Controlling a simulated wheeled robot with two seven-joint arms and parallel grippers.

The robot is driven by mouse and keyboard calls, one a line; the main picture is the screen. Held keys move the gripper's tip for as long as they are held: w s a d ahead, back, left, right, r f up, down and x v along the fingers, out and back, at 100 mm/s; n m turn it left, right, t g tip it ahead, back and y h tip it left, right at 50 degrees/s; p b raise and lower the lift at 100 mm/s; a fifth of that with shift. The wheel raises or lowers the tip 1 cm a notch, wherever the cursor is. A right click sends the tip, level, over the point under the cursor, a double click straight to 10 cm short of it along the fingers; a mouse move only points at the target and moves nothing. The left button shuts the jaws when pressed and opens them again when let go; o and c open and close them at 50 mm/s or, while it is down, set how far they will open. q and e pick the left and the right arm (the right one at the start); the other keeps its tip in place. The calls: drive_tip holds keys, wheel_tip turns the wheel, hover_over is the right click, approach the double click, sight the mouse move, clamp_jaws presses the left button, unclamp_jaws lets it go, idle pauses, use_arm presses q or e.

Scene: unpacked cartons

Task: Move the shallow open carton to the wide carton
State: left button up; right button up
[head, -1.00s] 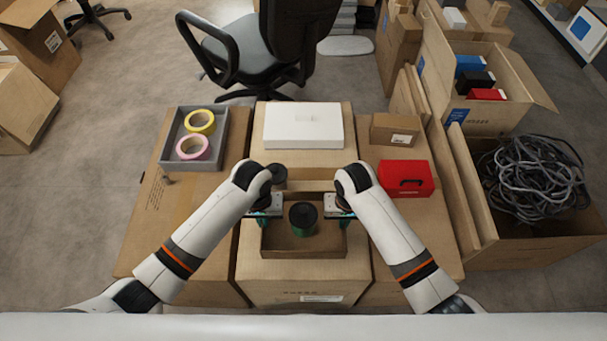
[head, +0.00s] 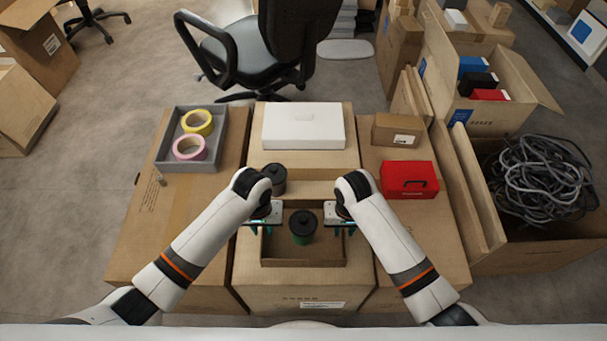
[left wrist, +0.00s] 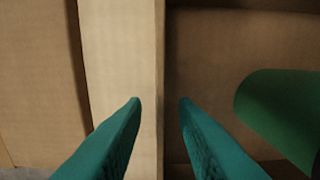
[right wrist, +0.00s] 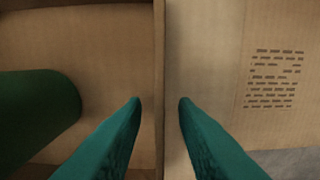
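The shallow open carton (head: 303,263) sits on the middle brown carton (head: 290,288) in the head view. A green can with a black lid (head: 302,226) stands inside it. My left gripper (head: 262,230) is at its left wall, and my right gripper (head: 340,230) is at its right wall. In the left wrist view the open fingers (left wrist: 160,102) straddle the wall, with the can at right. In the right wrist view the open fingers (right wrist: 160,102) straddle the opposite wall, with the can at left. I cannot tell which carton is the wide one.
A grey tray with tape rolls (head: 163,150) is on the left carton (head: 150,230). A white box (head: 303,128) and a dark can (head: 274,180) are behind the shallow carton. A red case (head: 409,180) and a small carton (head: 396,130) are on the right carton (head: 420,240).

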drive_tip(key=shift+r, duration=0.2)
use_arm(q)
wheel_tip(320, 180, up, 12)
use_arm(e)
wheel_tip(320, 180, up, 12)
drive_tip(key=shift+f, duration=0.2)
idle(0.7)
